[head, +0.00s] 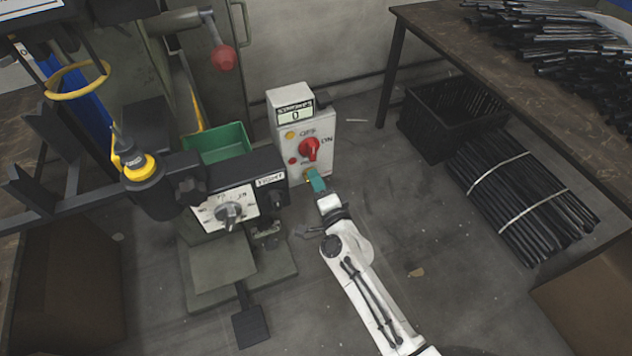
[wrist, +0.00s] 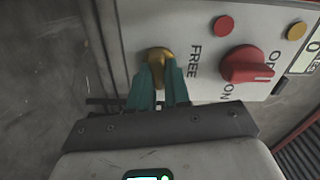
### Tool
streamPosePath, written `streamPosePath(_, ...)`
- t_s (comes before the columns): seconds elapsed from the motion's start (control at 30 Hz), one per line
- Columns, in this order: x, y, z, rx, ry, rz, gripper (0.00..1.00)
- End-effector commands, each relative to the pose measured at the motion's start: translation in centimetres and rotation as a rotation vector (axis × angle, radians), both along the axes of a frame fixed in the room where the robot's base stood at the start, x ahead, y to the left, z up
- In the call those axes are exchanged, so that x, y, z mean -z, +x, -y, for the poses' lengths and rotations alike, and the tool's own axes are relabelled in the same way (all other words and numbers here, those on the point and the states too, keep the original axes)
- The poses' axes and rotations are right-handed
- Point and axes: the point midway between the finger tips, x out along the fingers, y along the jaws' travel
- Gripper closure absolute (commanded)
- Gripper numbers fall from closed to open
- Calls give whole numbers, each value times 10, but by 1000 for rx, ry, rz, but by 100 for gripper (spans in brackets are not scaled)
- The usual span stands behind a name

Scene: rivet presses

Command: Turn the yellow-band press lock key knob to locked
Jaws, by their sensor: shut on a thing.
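A press (head: 265,180) stands on the floor with a black cylinder wearing a yellow band (head: 140,170) at its left. Behind it is a white control box (head: 325,140). The brass lock key knob (head: 310,174) sits low on the box front; it also shows in the wrist view (wrist: 158,55) beside the word FREE. My gripper (head: 316,181) has its teal fingers shut on the knob, as the wrist view (wrist: 158,80) shows. The fingers hide part of the knob, and I cannot tell which way it points.
A red rotary switch (head: 309,149) marked OFF and ON sits above the knob, near a red button (head: 293,161) and a yellow one (head: 290,135). A green bin (head: 220,145) is at the left. A black crate (head: 450,115) and bundled rods (head: 525,195) lie at the right.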

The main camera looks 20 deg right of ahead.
Motion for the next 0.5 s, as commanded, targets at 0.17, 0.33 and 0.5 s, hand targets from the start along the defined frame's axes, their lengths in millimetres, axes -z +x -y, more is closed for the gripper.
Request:
streamPosePath(0.17, 1, 0, 1, 1, 104, -1, 100)
streamPosePath(0.33, 2, 0, 1, 1, 169, -2, 100)
streamPosePath(0.5, 2, 0, 1, 1, 202, -2, 100)
